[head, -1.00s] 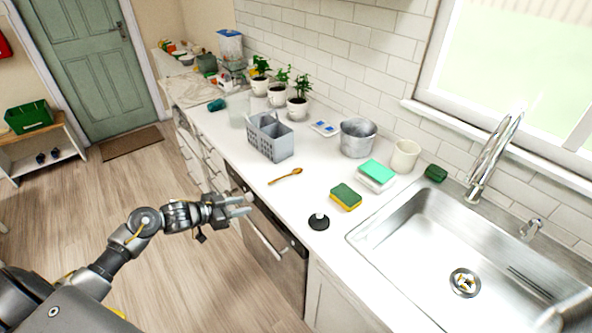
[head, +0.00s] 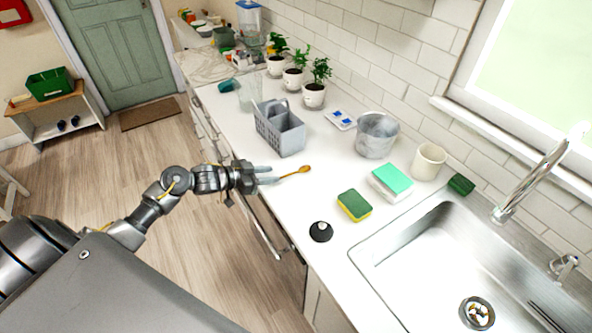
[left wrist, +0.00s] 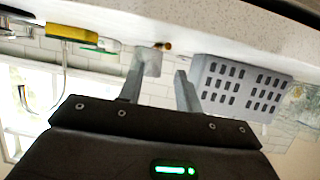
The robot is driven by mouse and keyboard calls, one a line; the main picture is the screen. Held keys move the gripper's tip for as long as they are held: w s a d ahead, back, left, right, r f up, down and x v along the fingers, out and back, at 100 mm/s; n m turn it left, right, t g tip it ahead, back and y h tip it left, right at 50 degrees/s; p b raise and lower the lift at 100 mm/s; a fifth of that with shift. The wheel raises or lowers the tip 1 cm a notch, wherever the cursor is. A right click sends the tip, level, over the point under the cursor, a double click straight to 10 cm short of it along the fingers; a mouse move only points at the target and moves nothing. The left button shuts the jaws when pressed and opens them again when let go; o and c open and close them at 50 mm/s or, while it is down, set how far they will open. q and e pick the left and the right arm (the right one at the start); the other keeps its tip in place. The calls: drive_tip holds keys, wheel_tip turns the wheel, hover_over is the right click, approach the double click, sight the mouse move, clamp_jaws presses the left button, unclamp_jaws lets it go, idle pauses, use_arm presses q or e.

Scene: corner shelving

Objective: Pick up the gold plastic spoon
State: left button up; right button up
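The gold spoon (head: 302,170) lies on the white counter near its front edge, with its bowl toward the back right and its handle toward my left gripper. My left gripper (head: 273,175) is at the counter's front edge, beside the handle end, with its fingers apart and nothing held between them. In the left wrist view, the open fingers (left wrist: 166,70) point toward a small piece of the spoon (left wrist: 164,46), seen end-on between and beyond the fingertips. Whether a finger touches the handle I cannot tell. My right gripper is not in view.
A grey caddy (head: 280,130) stands just behind the spoon. A yellow-green sponge (head: 354,205) and a black round stopper (head: 321,231) lie to the right, before the sink (head: 430,270). The counter right around the spoon is clear.

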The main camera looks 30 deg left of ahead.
sight(295, 171)
use_arm(q)
drive_tip(key=x, duration=0.3)
drive_tip(key=shift+w+d, duration=0.1)
drive_tip(key=shift+w, duration=0.05)
drive_tip(key=shift+w+d+f, duration=0.1)
drive_tip(key=shift+w+f, duration=0.05)
drive_tip(key=shift+w, duration=0.2)
drive_tip(key=shift+w+d+p, duration=0.15)
drive_tip(key=shift+w+p, duration=0.05)
drive_tip(key=shift+p, duration=0.4)
drive_tip(key=p+x, duration=0.1)
drive_tip(key=x, duration=0.2)
drive_tip(key=shift+w+d, duration=0.25)
drive_tip(key=shift+w, duration=0.1)
drive_tip(key=shift+w+d+f, duration=0.1)
drive_tip(key=shift+w+f, duration=0.15)
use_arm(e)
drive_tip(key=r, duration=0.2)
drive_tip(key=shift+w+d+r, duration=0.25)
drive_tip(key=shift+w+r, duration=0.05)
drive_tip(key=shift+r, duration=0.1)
use_arm(q)
drive_tip(key=c, duration=0.7)
clamp_jaws()
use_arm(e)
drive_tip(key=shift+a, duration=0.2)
